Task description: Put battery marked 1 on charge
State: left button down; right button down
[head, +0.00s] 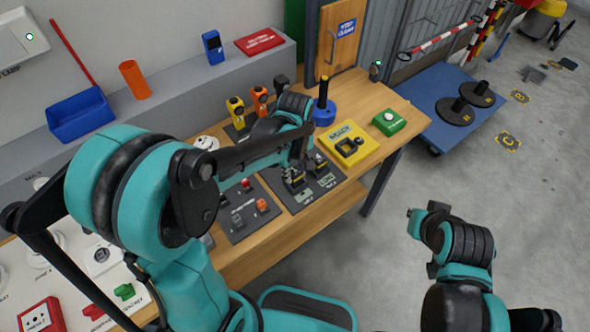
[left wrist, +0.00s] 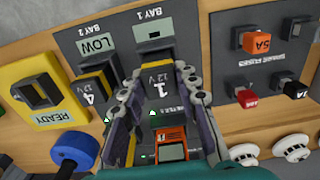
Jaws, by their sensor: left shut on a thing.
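The battery marked 1 (left wrist: 157,82) is black and yellow, with "12 V" on its face. The battery marked 4 (left wrist: 92,82) stands at bay 2, whose display (left wrist: 94,44) reads LOW. My right gripper (head: 418,222) is over the floor, its jaws unclear.
A yellow READY holder (head: 347,142) with a black part is beside the board. A blue-based post (head: 323,108) and a green button box (head: 389,121) stand on the bench (head: 405,100). A fuse board (head: 243,212) is beside the charger. An orange device (left wrist: 171,142) is close by.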

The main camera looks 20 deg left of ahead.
pick_arm(q)
jog(key=shift+f+b, duration=0.4)
jog(key=shift+f, duration=0.1)
dwell(0.3)
jog(key=c, duration=0.7)
grip_release()
jog(key=shift+c, duration=0.2)
jog(key=shift+r, duration=0.1)
jog(key=shift+r+p, duration=2.8)
jog(key=shift+r, duration=0.65)
jog(key=shift+s, duration=0.1)
